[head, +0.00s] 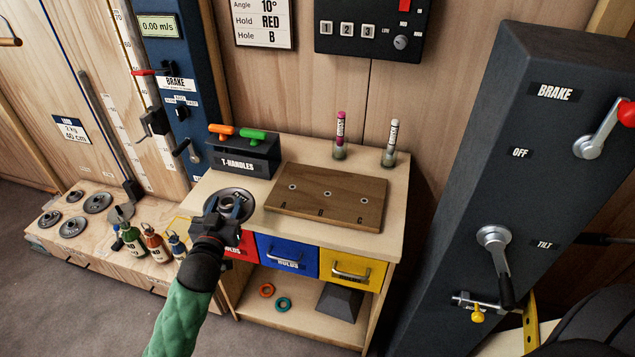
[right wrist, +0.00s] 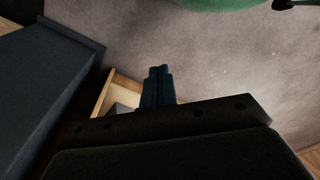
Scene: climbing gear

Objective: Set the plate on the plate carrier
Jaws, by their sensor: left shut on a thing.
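A dark round plate (head: 247,212) is at the left end of the workbench top, under and around my left gripper (head: 231,205). My left gripper is shut on this plate at its middle; I cannot tell whether the plate touches the bench top. More dark plates (head: 98,203) lie on the low wooden platform at the left.
A wooden board marked A, B, C (head: 327,194) and a T-handles box (head: 243,155) stand on the workbench (head: 392,240). A large dark brake panel (head: 530,150) rises at the right.

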